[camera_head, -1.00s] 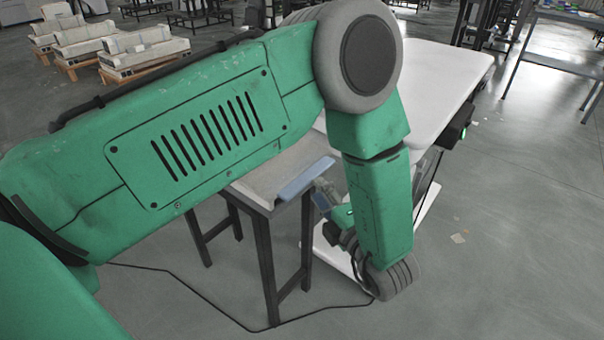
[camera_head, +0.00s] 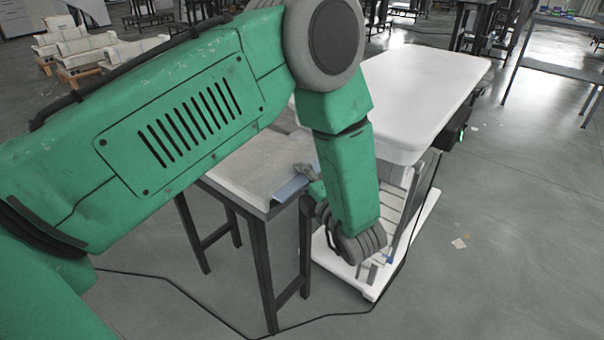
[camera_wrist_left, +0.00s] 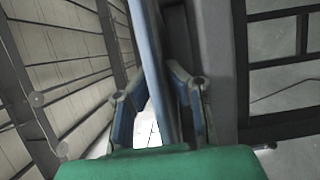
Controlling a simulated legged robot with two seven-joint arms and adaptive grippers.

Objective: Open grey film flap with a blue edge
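The grey film flap with its blue edge (camera_head: 290,189) is at the right end of the grey-topped table in the head view. My left gripper (camera_head: 305,172) is at the far end of the blue edge, partly hidden by my arm. In the left wrist view the blue edge (camera_wrist_left: 150,45) runs as a narrow strip between the two fingers of my left gripper (camera_wrist_left: 158,72). One finger is on each side, with the tips close to the strip. I cannot tell whether they press on it. My right gripper is not in view.
The grey-topped table (camera_head: 230,172) stands on dark legs. A white-topped cart (camera_head: 410,95) with a white base stands close on its right. A dark cable (camera_head: 150,273) lies on the floor. Open floor (camera_head: 500,230) is to the right.

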